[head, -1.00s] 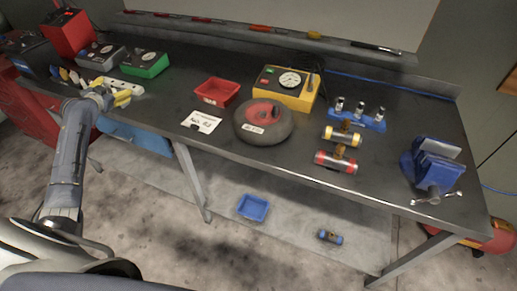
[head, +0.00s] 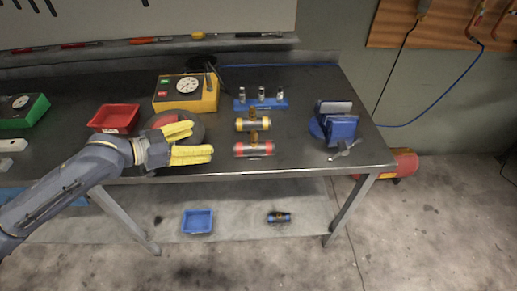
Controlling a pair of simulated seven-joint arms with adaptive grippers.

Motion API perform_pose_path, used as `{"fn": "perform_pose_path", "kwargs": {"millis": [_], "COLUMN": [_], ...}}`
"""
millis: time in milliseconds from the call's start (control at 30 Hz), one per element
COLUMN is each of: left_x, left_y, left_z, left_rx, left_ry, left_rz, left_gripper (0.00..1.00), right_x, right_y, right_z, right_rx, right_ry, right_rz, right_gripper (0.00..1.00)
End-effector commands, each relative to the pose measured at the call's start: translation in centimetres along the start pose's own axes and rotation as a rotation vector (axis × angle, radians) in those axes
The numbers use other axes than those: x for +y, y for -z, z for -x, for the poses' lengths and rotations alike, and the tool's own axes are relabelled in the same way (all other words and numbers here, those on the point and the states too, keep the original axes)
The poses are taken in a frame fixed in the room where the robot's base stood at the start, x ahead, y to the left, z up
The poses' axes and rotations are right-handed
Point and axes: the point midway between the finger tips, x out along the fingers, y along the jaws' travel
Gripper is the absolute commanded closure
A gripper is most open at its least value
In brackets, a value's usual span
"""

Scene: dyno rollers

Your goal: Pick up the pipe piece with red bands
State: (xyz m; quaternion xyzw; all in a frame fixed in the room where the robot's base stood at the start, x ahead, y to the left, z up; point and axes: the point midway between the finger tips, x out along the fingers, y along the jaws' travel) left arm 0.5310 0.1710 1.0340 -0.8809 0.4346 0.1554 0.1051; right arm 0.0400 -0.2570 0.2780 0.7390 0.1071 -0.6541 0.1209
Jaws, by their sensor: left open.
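The pipe piece with red bands (head: 253,149) lies on the dark workbench near its front edge, with a short brass stub pointing to the back. Just behind it lies a similar pipe piece with yellow bands (head: 253,125). My left gripper (head: 210,141), with yellow fingers, is open and empty to the left of the red-banded piece, apart from it. The gripper covers much of the round wheel-like object (head: 160,118) behind it. My right gripper is not in view.
A red tray (head: 115,118) and a yellow gauge box (head: 186,93) stand at the left and back. A blue holder (head: 261,104) with metal fittings stands behind the pipes. A blue vise (head: 335,126) is at the right. A blue bin (head: 197,221) and a blue-ended pipe piece (head: 279,217) are on the lower shelf.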

Motion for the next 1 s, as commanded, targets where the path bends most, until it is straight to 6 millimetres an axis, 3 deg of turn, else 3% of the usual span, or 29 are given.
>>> {"fn": "perform_pose_path", "kwargs": {"millis": [100, 200, 1000], "left_x": [2.5, 3.4, 4.2], "left_y": [-0.3, -0.5, -0.6], "left_z": [-0.1, -0.5, -11.1], "left_rx": [-0.012, -0.016, -0.016], "left_ry": [-0.05, -0.068, -0.069], "left_rz": [0.017, 0.027, 0.029], "left_gripper": [0.19, 0.19, 0.19], "right_x": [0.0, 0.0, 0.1], "right_y": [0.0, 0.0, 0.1], "right_z": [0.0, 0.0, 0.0], "right_rx": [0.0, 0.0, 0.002], "right_ry": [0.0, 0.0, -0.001], "right_rz": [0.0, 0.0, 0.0], "right_gripper": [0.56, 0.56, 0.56]}}
